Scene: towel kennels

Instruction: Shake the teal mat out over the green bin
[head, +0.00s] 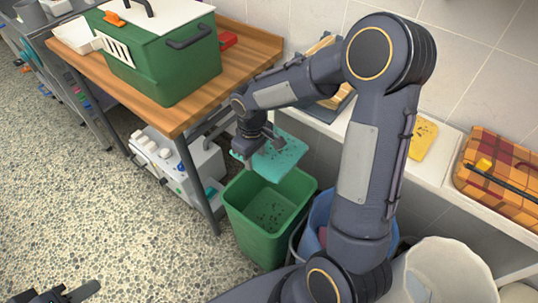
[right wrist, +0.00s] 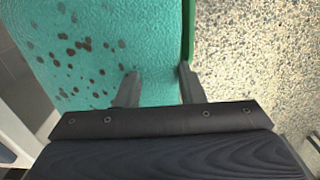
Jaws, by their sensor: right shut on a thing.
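The teal mat (head: 284,158) hangs from my right gripper (head: 258,146), above the back part of the green bin (head: 242,228). Dark specks dot the mat. My right gripper is shut on one edge of it. In the right wrist view the speckled mat (right wrist: 75,62) spreads out beyond and between the fingertips (right wrist: 158,88). The green bin stands open on the floor, with dark specks visible inside. My left gripper (head: 72,294) shows only in part at the bottom left of the head view, away from the mat; its jaw state is unclear.
A wooden table (head: 250,62) carries a green carrier box (head: 165,68) at the left. A blue bin (head: 318,216) stands right beside the green bin. A ledge along the wall holds a yellow cloth (head: 424,138) and a plaid case (head: 500,172). Speckled floor (head: 80,190) lies open at the left.

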